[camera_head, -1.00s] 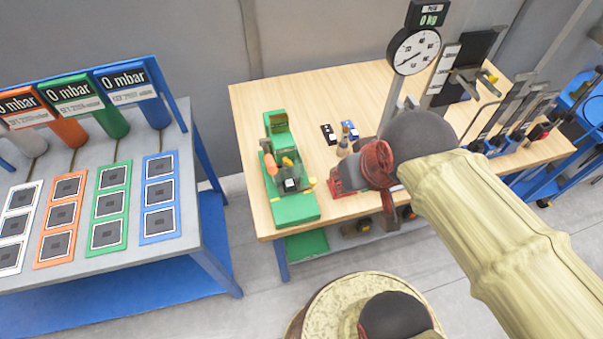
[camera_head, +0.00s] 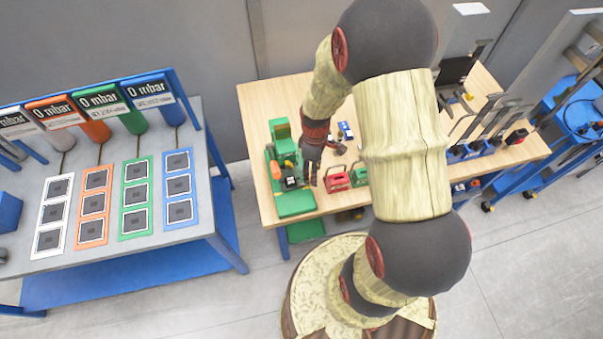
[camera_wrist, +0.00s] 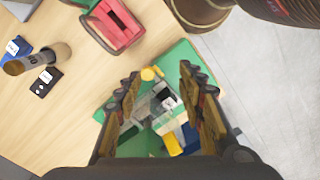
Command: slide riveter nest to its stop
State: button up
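The green riveter (camera_head: 295,204) stands on the wooden table near its left front corner. Its nest, a small grey and dark block with a white mark (camera_head: 291,182), sits low on the green base. In the wrist view the nest (camera_wrist: 157,102) shows beyond and between my fingers, with yellow and blue parts beside it. My gripper (camera_head: 312,178) points down just right of the nest in the head view. In the wrist view my gripper (camera_wrist: 158,78) is open, fingers wide apart, with nothing clearly held. Whether a finger touches the riveter cannot be told.
A red holder (camera_head: 336,180) and a green holder (camera_head: 359,177) stand close right of my gripper. A blue-and-white box (camera_head: 345,130) lies behind. My arm hides the table's middle. The grey bench (camera_head: 80,256) with coloured panels stands left, across a gap.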

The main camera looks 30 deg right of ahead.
jog(key=shift+w+d+r+n+t, duration=0.1)
jog(key=shift+w+r+n+t, duration=0.05)
jog(key=shift+w+n, duration=0.25)
jog(key=shift+w+r+n+t, duration=0.15)
jog(key=shift+w+n, duration=0.15)
jog(key=shift+w, duration=0.2)
jog(key=shift+w+d+f+n, duration=0.1)
jog(key=shift+w+n, duration=0.1)
jog(key=shift+n, duration=0.5)
jog(key=shift+f, duration=3.85)
jog(key=shift+c, duration=1.3)
grip_shut()
